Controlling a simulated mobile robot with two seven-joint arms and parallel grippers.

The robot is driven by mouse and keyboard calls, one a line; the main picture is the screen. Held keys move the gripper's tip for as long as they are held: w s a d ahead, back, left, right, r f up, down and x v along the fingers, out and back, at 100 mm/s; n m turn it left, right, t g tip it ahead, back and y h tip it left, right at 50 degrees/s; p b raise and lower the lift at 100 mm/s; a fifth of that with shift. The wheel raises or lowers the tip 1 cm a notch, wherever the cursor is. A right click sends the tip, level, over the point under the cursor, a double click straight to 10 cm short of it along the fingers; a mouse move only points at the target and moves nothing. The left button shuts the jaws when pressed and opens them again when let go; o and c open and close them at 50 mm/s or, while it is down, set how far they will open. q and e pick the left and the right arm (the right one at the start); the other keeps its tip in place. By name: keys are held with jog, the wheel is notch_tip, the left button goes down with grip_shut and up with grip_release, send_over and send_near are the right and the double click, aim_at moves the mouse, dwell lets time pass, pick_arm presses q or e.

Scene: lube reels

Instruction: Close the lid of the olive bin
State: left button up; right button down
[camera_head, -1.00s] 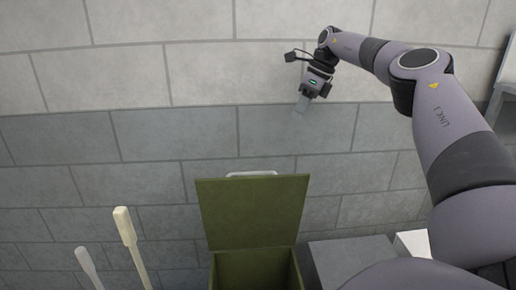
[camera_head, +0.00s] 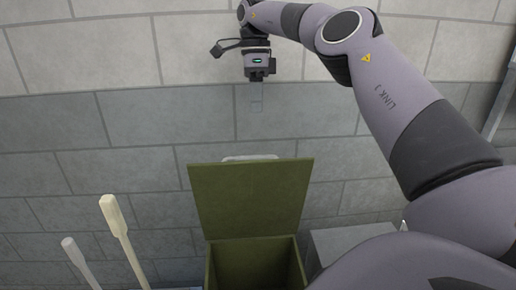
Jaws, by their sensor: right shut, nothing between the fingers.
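The olive bin (camera_head: 254,240) stands low in the middle of the head view, its front and bottom cut off by the lower picture edge. Its lid (camera_head: 250,197) is open and stands up at the back, with a pale handle (camera_head: 250,158) along its top edge. My right gripper (camera_head: 256,108) is shut and empty, pointing down. In the picture it is above the lid's top edge, apart from the handle. My left gripper is not in view.
A grey block wall (camera_head: 80,130) rises behind the bin. Two pale long-handled tools (camera_head: 115,217) stand left of the bin. A grey box (camera_head: 345,240) is close on its right, partly behind my right arm. A frame-like edge (camera_head: 497,100) shows at the far right.

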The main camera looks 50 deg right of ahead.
jog(key=s+a+f+b, duration=0.1)
jog(key=s+a+f, duration=0.2)
jog(key=f, duration=0.5)
jog(key=shift+s+a, duration=0.15)
jog(key=shift+s, duration=0.25)
jog(key=shift+s, duration=0.1)
dwell(0.4)
